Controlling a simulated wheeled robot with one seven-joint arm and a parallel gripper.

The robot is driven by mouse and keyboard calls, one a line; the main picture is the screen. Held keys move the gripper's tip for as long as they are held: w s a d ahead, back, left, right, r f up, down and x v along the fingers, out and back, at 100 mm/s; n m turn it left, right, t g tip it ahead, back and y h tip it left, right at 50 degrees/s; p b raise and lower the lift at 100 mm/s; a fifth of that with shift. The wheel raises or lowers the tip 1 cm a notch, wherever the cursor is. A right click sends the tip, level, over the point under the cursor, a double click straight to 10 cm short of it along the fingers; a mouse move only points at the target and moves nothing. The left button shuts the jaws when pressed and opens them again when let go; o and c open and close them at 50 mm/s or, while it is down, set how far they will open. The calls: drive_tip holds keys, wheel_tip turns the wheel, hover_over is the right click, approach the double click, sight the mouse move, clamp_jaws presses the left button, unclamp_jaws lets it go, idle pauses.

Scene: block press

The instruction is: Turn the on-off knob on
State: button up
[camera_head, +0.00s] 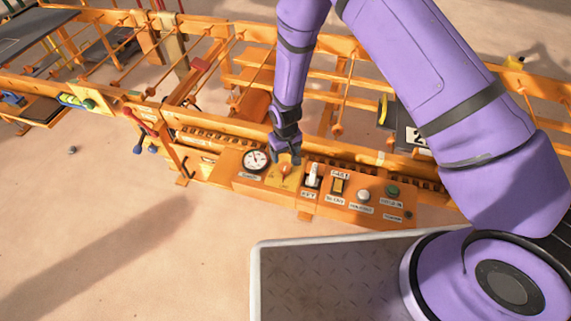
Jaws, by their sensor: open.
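The on-off knob (285,170) is a small orange knob on the sloped orange control panel (330,207), between the round gauge and the key switch. My gripper (287,160) points down right over the knob, with its fingers at or just above it. The fingers are open. They partly hide the knob, so I cannot tell whether they touch it or which way it is turned.
A round gauge (255,160) is left of the knob. A key switch (312,175), a fast-slow switch (339,186), a white button (363,195) and a green button (392,191) are to its right. Orange rails run behind the panel. Sandy floor lies open at left.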

sight(285, 166)
wheel_tip(285, 166, down, 7)
drive_tip(key=shift+f, duration=0.15)
idle(0.4)
drive_tip(key=c, duration=0.9)
